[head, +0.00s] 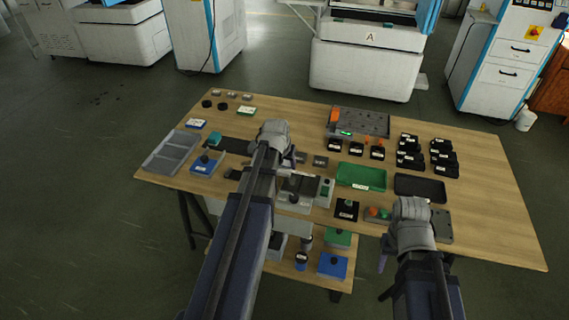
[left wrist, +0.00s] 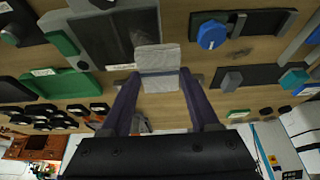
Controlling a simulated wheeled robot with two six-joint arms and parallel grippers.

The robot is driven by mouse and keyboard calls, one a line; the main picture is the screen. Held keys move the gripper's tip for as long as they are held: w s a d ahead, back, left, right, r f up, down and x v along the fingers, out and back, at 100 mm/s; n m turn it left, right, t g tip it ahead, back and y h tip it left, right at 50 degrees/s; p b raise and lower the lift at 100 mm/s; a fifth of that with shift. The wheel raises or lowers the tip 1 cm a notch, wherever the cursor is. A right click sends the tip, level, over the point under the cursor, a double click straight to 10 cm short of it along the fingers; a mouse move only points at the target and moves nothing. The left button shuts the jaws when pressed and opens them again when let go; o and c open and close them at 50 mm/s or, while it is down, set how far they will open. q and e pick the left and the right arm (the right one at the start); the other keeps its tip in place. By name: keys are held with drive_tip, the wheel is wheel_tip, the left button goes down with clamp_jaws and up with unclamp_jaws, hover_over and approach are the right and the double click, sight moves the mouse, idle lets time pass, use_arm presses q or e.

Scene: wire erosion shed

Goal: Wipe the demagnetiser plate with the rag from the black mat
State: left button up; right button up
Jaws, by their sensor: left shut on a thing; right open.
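My left gripper (left wrist: 158,85) is shut on a pale grey folded rag (left wrist: 158,58), seen between its purple fingers in the left wrist view. The rag is beside the demagnetiser's dark plate (left wrist: 100,38), overlapping its edge in that view; I cannot tell whether they touch. A grey smudge shows on the plate. The demagnetiser also shows in the head view (head: 299,188), partly behind my left arm. In the head view my left gripper (head: 290,160) is largely hidden by its own arm. The black mat (head: 240,147) lies left of it. My right gripper (head: 384,262) is open near the table's front edge.
A green tray (head: 361,177) and a black tray (head: 420,187) lie to the right. Several black blocks (head: 410,158) stand behind them. A blue knob (left wrist: 211,35) stands near the rag. A grey divided tray (head: 171,152) is at the left; the table's right end is clear.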

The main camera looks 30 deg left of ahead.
use_arm(q)
drive_tip(key=shift+r+p, duration=0.35)
drive_tip(key=shift+r, duration=0.4)
use_arm(e)
drive_tip(key=shift+r, duration=0.75)
drive_tip(key=shift+r, duration=0.1)
use_arm(q)
wheel_tip(320, 180, up, 3)
drive_tip(key=p, duration=0.3)
use_arm(e)
wheel_tip(320, 180, up, 3)
drive_tip(key=shift+f, duration=0.1)
